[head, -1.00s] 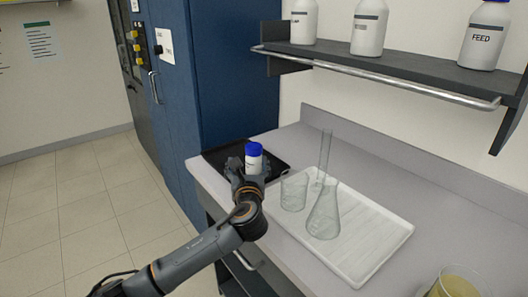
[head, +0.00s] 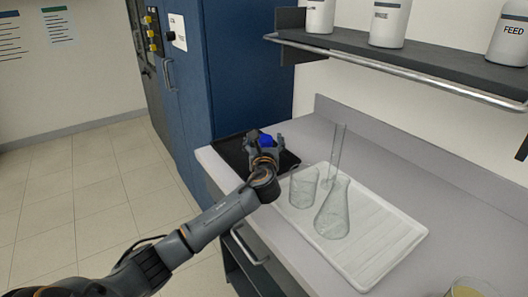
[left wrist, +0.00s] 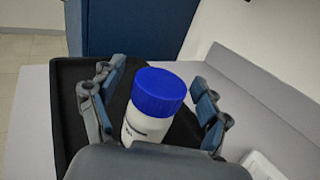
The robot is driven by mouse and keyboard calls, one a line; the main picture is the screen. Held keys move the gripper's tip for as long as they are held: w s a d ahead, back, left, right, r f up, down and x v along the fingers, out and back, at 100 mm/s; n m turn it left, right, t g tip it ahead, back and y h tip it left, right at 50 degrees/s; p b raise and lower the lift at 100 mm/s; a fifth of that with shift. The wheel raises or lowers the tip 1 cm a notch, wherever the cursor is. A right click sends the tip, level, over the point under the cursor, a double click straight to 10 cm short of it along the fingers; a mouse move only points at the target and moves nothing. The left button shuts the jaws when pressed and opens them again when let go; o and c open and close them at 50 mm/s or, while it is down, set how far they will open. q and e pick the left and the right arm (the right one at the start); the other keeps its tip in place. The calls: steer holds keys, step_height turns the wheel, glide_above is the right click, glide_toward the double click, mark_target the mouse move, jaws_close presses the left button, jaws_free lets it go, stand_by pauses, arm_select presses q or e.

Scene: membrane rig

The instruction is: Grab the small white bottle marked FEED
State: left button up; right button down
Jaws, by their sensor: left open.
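A small white bottle with a blue cap (left wrist: 148,105) stands upright on a black mat or tray (left wrist: 68,92) at the bench's left end. Its label text is too small to read. In the head view only its blue cap (head: 265,141) shows clearly; my left gripper hides the rest. My left gripper (head: 264,138) is open around the bottle, with one finger on each side. In the left wrist view, gaps show between the fingers (left wrist: 158,92) and the bottle. A larger white bottle marked FEED (head: 510,36) stands on the shelf at the right. My right gripper is not in view.
A white tray (head: 388,254) beside the mat holds a beaker (head: 303,188), a conical flask (head: 333,212) and a tall glass cylinder (head: 336,155). A shelf with a metal rail (head: 400,68) is above. A blue cabinet (head: 250,65) stands behind.

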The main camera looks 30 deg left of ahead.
arm_select(q)
steer(key=c, duration=1.3)
steer(key=shift+r, duration=0.1)
steer(key=shift+c, duration=0.2)
